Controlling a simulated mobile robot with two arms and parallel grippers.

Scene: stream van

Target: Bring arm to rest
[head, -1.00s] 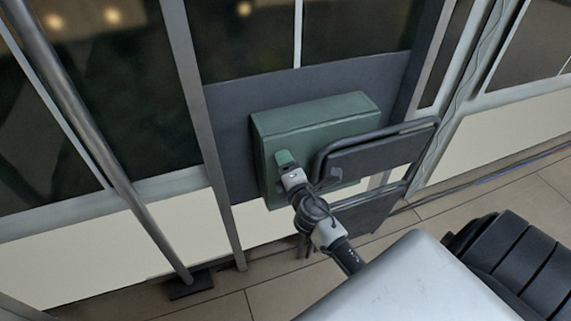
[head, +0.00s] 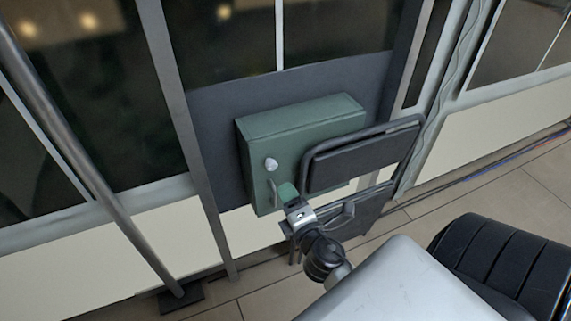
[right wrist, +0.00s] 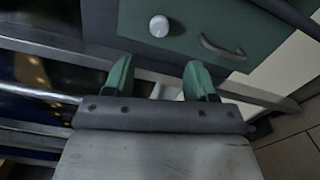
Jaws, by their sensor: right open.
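My right gripper (head: 289,194) is in front of the lower part of a green wall box (head: 300,120) in the head view. In the right wrist view its two green fingertips (right wrist: 158,78) are spread apart with nothing between them. The box front (right wrist: 185,25) lies beyond the fingertips, with a round white knob (right wrist: 159,26) and a dark curved handle (right wrist: 222,47). In the head view the knob (head: 271,163) is above and left of the gripper. The handle (head: 274,190) is just left of the fingers. The box looks shut. My left gripper is not in view.
A dark folding seat or rack (head: 355,160) stands close on the right of the box. A metal pole (head: 85,165) stands at the left on a dark foot (head: 182,297). Cables run along the wall base at the right.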

